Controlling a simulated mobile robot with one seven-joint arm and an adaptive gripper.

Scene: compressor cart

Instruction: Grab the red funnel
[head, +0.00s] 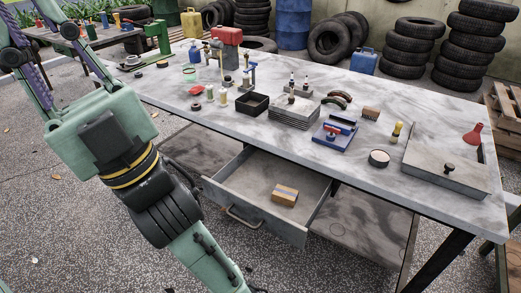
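The red funnel (473,134) is at the right end of the marble-topped table (385,197). It looks wide at the bottom with a narrow stem pointing up. It sits at the back right corner of a grey tray-like box with a dark knob on its lid (440,172); I cannot tell whether it rests in the box or on the table behind. My green and black arm fills the left of the view, far from the funnel. My gripper is not in view.
An open drawer (240,181) with a small yellow box (285,195) juts from the table's front. A round tin (378,158), a brush (396,132), a blue device (334,132) and stacked plates (294,116) stand left of the funnel. Tyres (478,48) are behind.

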